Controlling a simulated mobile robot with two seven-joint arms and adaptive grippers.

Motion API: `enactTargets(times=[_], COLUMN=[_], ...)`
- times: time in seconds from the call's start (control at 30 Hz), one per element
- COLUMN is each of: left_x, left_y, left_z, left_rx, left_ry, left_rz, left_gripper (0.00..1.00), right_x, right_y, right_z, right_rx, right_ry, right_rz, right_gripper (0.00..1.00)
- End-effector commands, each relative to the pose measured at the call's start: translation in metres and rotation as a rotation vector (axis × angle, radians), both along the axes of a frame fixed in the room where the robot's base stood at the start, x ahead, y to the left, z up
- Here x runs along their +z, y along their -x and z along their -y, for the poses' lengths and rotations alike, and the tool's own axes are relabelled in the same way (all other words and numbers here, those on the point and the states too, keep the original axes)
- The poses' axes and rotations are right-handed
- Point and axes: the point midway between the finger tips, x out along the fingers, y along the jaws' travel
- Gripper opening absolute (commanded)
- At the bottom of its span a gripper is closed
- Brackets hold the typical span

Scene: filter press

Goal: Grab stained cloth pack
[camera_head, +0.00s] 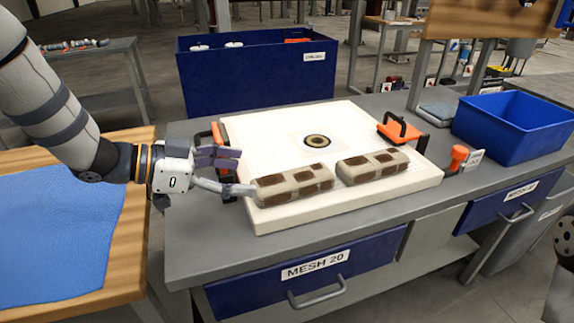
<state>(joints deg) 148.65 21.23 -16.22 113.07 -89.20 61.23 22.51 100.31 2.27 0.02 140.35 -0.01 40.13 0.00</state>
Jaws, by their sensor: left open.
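Two stained cloth packs, off-white with brown patches, lie end to end along the near side of a white filter plate (400,186). The left pack (293,184) is closest to my left gripper, and the right pack (372,167) lies beyond it. My left gripper (241,172) is open at the plate's left edge. Its lower finger reaches the left end of the left pack; I cannot tell whether it touches. Its upper finger is behind and above that end. My right gripper is out of view.
The plate has a central hole (317,141) and orange handles, one at the right (403,131). A blue bin (515,122) and an orange knob (458,157) stand on the grey bench at right. A large blue bin (255,82) stands behind. A blue cloth (50,240) covers the wooden table at left.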

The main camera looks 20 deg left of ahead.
Motion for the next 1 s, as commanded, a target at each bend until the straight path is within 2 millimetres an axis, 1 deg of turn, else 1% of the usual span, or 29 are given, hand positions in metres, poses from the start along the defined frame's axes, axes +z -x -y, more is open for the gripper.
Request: enactTargets(times=[0.07,0.23,0.3,0.43,0.63,0.73,0.93,0.97,1.0], left_x=[-0.005,-0.024,-0.028,-0.031,-0.043,-0.045,-0.042,-0.042,-0.042], left_y=[-0.003,-0.024,-0.032,-0.041,-0.064,-0.069,-0.07,-0.07,-0.07], left_z=[0.005,0.033,0.042,0.054,0.082,0.089,0.09,0.09,0.09], left_rx=[-0.001,-0.003,-0.002,-0.002,-0.002,0.001,0.001,0.001,0.001], left_ry=[-0.001,-0.001,-0.002,-0.002,-0.001,-0.001,-0.001,-0.001,-0.001], left_rz=[-0.004,-0.01,-0.008,-0.006,-0.006,-0.003,0.0,0.0,0.0], left_gripper=[0.75,0.75,0.75,0.75,0.75,0.75,0.75,0.68,0.59], right_x=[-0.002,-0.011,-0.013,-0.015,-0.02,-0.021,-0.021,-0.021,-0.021], right_y=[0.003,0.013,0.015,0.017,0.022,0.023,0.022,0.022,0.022], right_z=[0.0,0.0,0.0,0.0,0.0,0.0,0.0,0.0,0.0], right_rx=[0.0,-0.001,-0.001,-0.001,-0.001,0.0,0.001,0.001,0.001], right_ry=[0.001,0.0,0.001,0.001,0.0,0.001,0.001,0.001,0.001], right_rz=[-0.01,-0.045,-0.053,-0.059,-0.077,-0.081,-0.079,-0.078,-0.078], right_gripper=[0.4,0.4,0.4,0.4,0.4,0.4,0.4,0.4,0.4])
